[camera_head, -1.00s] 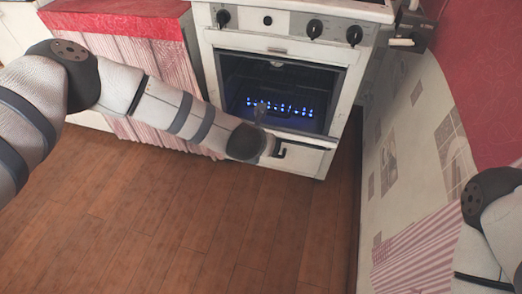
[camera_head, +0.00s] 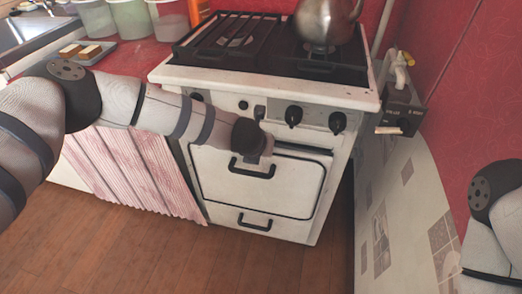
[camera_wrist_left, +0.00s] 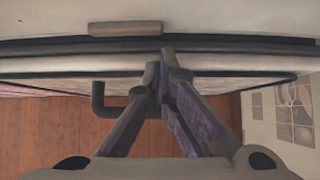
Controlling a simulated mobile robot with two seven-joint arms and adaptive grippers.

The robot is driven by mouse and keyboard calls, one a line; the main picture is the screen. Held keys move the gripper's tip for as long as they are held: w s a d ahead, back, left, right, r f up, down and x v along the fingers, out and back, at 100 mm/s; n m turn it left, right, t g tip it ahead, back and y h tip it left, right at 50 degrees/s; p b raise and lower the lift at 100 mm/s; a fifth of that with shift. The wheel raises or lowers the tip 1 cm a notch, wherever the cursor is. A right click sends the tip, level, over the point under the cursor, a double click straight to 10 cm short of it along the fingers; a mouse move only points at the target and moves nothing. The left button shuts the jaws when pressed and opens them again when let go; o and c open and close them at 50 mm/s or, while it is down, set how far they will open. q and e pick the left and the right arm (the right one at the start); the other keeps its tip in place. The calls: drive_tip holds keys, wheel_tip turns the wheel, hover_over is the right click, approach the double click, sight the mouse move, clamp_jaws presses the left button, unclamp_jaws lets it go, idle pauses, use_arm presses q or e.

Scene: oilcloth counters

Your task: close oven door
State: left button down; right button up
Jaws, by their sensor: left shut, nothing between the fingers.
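The white oven door (camera_head: 225,185) stands raised across the oven front, with its black handle (camera_head: 252,168) facing out. A thin dark gap shows along its top edge, so it looks nearly closed; I cannot tell whether it is fully closed. In the left wrist view, the door's edge (camera_wrist_left: 50,65) runs across under the oven's front panel. My left gripper (camera_wrist_left: 165,58) is shut and empty, its fingertips at the door's top edge; contact is unclear. In the head view the left gripper (camera_head: 264,150) is mostly hidden by its wrist. My right gripper is not in view.
The stove top (camera_head: 270,50) carries a metal kettle (camera_head: 327,22). Knobs (camera_head: 293,116) stick out above the door. A red counter (camera_head: 125,75) with containers is at left. The wall (camera_head: 400,220) is close at right. The wooden floor (camera_head: 130,250) in front is clear.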

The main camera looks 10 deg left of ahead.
use_arm(q)
drive_tip(key=shift+w+r, duration=0.2)
drive_tip(key=shift+w, duration=0.15)
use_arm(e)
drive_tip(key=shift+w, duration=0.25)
use_arm(q)
drive_tip(key=shift+r, duration=0.1)
